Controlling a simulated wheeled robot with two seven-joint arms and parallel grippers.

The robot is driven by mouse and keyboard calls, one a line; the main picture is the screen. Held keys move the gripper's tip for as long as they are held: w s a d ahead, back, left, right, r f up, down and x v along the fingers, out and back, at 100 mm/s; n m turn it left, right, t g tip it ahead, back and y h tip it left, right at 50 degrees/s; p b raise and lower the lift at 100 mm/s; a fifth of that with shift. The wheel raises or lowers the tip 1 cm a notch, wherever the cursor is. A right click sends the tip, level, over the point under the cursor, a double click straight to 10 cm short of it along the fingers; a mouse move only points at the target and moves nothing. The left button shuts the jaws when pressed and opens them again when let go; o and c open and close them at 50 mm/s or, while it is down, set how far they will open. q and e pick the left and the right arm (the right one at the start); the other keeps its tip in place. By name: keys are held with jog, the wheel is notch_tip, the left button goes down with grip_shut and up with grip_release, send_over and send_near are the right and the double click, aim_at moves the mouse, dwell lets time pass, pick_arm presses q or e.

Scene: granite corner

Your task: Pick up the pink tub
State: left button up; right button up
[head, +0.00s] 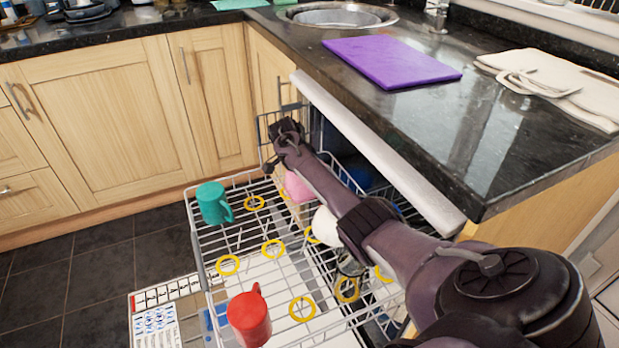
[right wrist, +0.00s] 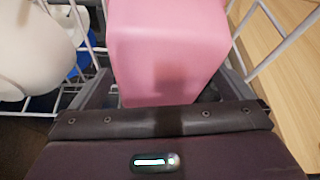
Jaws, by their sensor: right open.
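The pink tub (head: 298,186) stands in the upper dishwasher rack, partly hidden behind my right arm in the head view. In the right wrist view the pink tub (right wrist: 168,45) fills the middle, close in front of the palm. My right gripper (right wrist: 166,88) is open, with one finger on each side of the tub. Whether the fingers touch it cannot be told. In the head view its fingers are mostly hidden by the arm. My left gripper is not in view.
The pulled-out rack (head: 222,262) also holds a teal mug (head: 213,203), a red mug (head: 249,319) and a white item (right wrist: 35,50) left of the tub. Rack wires run close to both fingers. The granite counter (head: 430,130) bears a purple board (head: 390,62).

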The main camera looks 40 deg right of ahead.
jog(key=shift+f, duration=0.1)
jog(key=c, duration=0.6)
jog(key=shift+c, duration=1.1)
